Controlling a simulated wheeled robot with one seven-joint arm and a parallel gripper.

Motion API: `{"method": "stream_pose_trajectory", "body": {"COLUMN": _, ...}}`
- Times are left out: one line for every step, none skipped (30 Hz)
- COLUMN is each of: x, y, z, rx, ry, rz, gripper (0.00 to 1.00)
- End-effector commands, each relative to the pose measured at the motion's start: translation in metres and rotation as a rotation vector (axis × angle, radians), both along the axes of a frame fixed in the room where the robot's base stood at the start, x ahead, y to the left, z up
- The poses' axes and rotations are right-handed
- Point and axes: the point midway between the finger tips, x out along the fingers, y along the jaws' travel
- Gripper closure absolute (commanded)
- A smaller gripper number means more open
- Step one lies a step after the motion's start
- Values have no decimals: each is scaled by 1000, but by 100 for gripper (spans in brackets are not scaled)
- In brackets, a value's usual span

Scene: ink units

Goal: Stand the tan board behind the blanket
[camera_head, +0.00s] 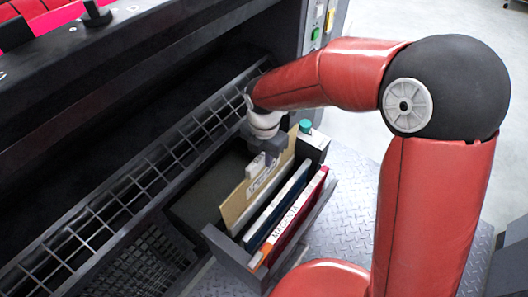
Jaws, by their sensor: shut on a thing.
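The tan board (239,207) stands upright, slightly tilted in the picture, at the left side of an open dark grey box (231,251). My gripper (260,167) comes down from above and is shut on the upper edge of the tan board. The fingers and a white label cover part of its face. To its right, in the same box, stand a dark blue panel (272,208) with a pale edge and a red panel (311,205) with a white strip reading MAGENTA. I cannot tell which thing is the blanket. The board's lower edge is hidden in the box.
A metal grid guard (120,202) runs along the dark machine left of the box. A teal knob (305,125) on a grey block is at the box's far end. Treadplate floor (350,212) lies to the right, with my red arm above it.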

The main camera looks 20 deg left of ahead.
Motion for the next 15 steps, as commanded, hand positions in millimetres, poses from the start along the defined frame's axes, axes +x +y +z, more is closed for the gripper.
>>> {"method": "stream_pose_trajectory", "body": {"x": 0, "y": 0, "z": -4, "rx": -1, "ry": 1, "rz": 1, "gripper": 100}}
{"method": "stream_pose_trajectory", "body": {"x": 0, "y": 0, "z": -7, "rx": -1, "ry": 1, "rz": 1, "gripper": 100}}
{"method": "stream_pose_trajectory", "body": {"x": -1, "y": 0, "z": -11, "rx": -1, "ry": 1, "rz": 1, "gripper": 100}}
{"method": "stream_pose_trajectory", "body": {"x": -1, "y": 0, "z": -14, "rx": 0, "ry": 2, "rz": 2, "gripper": 100}}
{"method": "stream_pose_trajectory", "body": {"x": -1, "y": 0, "z": -17, "rx": 0, "ry": 2, "rz": 2, "gripper": 100}}
{"method": "stream_pose_trajectory", "body": {"x": -1, "y": 1, "z": -21, "rx": 0, "ry": 2, "rz": 2, "gripper": 100}}
{"method": "stream_pose_trajectory", "body": {"x": -1, "y": 0, "z": -24, "rx": -1, "ry": 1, "rz": 2, "gripper": 100}}
{"method": "stream_pose_trajectory", "body": {"x": -1, "y": 0, "z": -29, "rx": 0, "ry": 1, "rz": 1, "gripper": 100}}
{"method": "stream_pose_trajectory", "body": {"x": 0, "y": 0, "z": -33, "rx": 0, "ry": 0, "rz": 1, "gripper": 100}}
{"method": "stream_pose_trajectory", "body": {"x": 0, "y": 0, "z": -36, "rx": 0, "ry": 0, "rz": 1, "gripper": 100}}
{"method": "stream_pose_trajectory", "body": {"x": 0, "y": 0, "z": -39, "rx": 0, "ry": 0, "rz": 1, "gripper": 100}}
{"method": "stream_pose_trajectory", "body": {"x": 0, "y": 0, "z": -43, "rx": 0, "ry": 0, "rz": 1, "gripper": 100}}
{"method": "stream_pose_trajectory", "body": {"x": -1, "y": 0, "z": -46, "rx": 0, "ry": 1, "rz": 1, "gripper": 100}}
{"method": "stream_pose_trajectory", "body": {"x": -1, "y": 0, "z": -50, "rx": 0, "ry": 1, "rz": 1, "gripper": 100}}
{"method": "stream_pose_trajectory", "body": {"x": -1, "y": 0, "z": -54, "rx": -1, "ry": 1, "rz": 1, "gripper": 100}}
